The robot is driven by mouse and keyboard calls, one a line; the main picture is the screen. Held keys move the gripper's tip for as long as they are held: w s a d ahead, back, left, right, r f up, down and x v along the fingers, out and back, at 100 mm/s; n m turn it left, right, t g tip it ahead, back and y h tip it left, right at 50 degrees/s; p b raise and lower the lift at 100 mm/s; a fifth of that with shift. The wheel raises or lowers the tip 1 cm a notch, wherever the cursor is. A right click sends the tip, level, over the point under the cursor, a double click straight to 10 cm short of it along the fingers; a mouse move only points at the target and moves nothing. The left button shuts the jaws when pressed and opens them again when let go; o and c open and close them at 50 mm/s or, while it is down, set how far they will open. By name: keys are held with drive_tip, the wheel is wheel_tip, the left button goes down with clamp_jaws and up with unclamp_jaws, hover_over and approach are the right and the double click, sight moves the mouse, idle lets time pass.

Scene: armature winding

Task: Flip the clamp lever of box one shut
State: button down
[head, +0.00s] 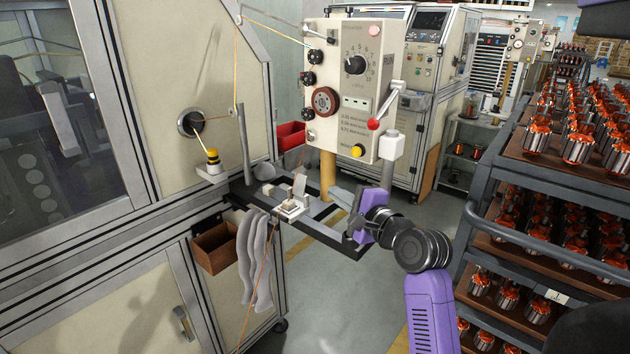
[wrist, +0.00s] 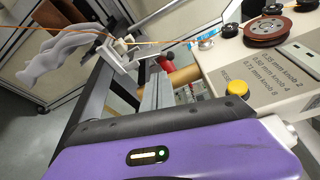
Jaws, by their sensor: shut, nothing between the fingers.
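The nearest control box (head: 353,90), cream with a dial and a red spool, stands on posts beside the winding machine; I take it as box one. A lever (head: 388,104) with a red ball knob (head: 374,124) sits on its right side, the knob hanging down and left. My gripper (head: 352,228) is shut and empty, low in front of the box, below the lever and apart from it. In the wrist view the box's face (wrist: 265,85) fills the right side with its yellow button (wrist: 236,88); the lever does not show there, and the fingertips are hard to make out.
A black frame (head: 335,238) below the box carries a small white wire fixture (head: 290,207). Grey gloves (head: 256,262) and a brown bin (head: 215,247) hang at left. An orange wire runs down there. A rack of copper-wound armatures (head: 500,235) stands close on the right.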

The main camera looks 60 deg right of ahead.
sight(304, 179)
drive_tip(key=shift+w+d, duration=0.1)
drive_tip(key=p+x, duration=0.1)
drive_tip(key=x, duration=0.8)
drive_tip(key=shift+w+d, duration=0.2)
drive_tip(key=shift+w, duration=0.15)
